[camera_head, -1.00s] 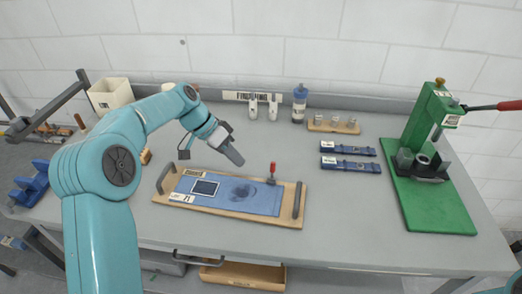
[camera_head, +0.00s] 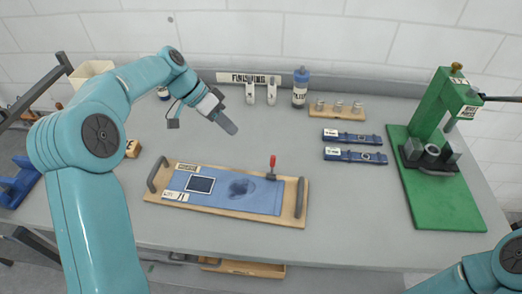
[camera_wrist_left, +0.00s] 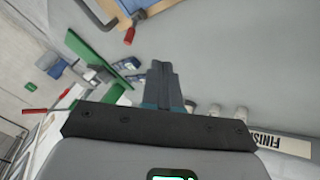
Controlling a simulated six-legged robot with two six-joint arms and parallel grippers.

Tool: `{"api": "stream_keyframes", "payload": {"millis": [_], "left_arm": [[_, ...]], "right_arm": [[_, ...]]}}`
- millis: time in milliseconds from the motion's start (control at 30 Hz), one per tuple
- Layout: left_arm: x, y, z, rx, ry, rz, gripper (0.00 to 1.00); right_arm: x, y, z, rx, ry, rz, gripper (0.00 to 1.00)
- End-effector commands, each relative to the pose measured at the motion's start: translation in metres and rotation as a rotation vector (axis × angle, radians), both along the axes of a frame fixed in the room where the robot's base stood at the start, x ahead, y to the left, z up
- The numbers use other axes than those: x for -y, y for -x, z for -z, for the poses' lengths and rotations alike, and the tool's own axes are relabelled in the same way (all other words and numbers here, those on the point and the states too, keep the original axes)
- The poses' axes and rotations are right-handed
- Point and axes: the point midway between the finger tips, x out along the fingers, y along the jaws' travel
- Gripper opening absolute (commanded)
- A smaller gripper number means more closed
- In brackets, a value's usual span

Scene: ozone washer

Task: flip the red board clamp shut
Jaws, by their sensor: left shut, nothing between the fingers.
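The red board clamp (camera_head: 272,165) stands upright at the back right of a wooden board (camera_head: 298,215) with a blue sheet (camera_head: 215,200) on it. Its red handle points up. In the left wrist view the red clamp handle (camera_wrist_left: 129,36) shows at the top. My left gripper (camera_head: 230,126) is shut and empty, above the table behind the board and up and left of the clamp, apart from it. Its closed fingers also show in the left wrist view (camera_wrist_left: 162,75). Part of my right arm shows at the lower right; its gripper is out of view.
A green press (camera_head: 435,140) stands at the far right. A blue-capped bottle (camera_head: 300,88), white dispensers (camera_head: 250,93) and a wooden block with pegs (camera_head: 338,110) line the back. The table around the board is clear.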

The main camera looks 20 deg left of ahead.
Motion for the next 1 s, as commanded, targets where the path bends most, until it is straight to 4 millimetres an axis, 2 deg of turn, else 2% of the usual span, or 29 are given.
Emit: {"api": "stream_keyframes", "payload": {"millis": [167,567,800,1000], "left_arm": [[0.009,-0.002,0.013,-0.004,0.002,0.002,0.00],[0.055,-0.018,0.079,-0.004,0.001,0.001,0.00],[0.085,-0.008,0.072,-0.002,0.001,0.002,0.00],[0.091,-0.006,0.073,-0.001,0.000,-0.001,0.00]], "right_arm": [[0.000,0.000,-0.002,0.000,0.000,0.000,0.43],[0.000,0.000,-0.018,0.000,0.000,0.000,0.43],[0.000,0.000,-0.031,0.000,0.000,0.000,0.43],[0.000,0.000,-0.032,0.000,0.000,0.000,0.43]]}}
